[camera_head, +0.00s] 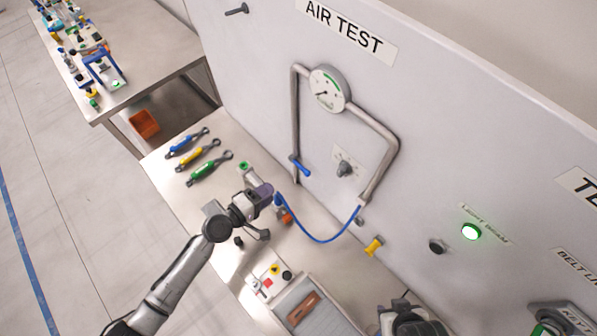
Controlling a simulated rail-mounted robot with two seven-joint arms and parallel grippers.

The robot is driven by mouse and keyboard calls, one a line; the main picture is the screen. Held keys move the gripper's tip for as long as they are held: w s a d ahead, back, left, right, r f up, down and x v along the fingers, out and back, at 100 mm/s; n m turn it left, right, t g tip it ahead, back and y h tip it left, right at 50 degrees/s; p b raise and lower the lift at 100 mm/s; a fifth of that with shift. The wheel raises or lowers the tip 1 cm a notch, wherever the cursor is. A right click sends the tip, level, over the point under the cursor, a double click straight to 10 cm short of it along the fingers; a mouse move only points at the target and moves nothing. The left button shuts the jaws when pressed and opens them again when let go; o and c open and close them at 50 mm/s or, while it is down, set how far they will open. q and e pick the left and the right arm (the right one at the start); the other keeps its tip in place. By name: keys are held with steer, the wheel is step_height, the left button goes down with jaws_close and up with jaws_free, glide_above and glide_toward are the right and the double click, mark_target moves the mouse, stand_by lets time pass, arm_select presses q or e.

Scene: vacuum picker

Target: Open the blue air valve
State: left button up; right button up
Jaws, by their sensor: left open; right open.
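The blue air valve (300,165) is a small blue lever on the left leg of the grey pipe loop, on the panel under the AIR TEST sign. Its lever slants down to the right, off the line of the pipe. My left gripper (264,213) is open, below and left of the valve and apart from it. It hangs over the bench near the left end of a blue hose (325,240); whether it touches the hose, I cannot tell. My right gripper (405,307) is at the bottom edge, partly cut off, far from the valve.
Blue, yellow and green-handled tools (205,165) lie on the bench at left. A control box (271,281) and a grey tray (290,299) are at the front.

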mark_target(301, 165)
arm_select(q)
steer(key=x, duration=1.3)
steer(key=shift+b, duration=0.35)
steer(key=shift+w, duration=0.1)
steer(key=shift+c, duration=0.4)
jaws_close()
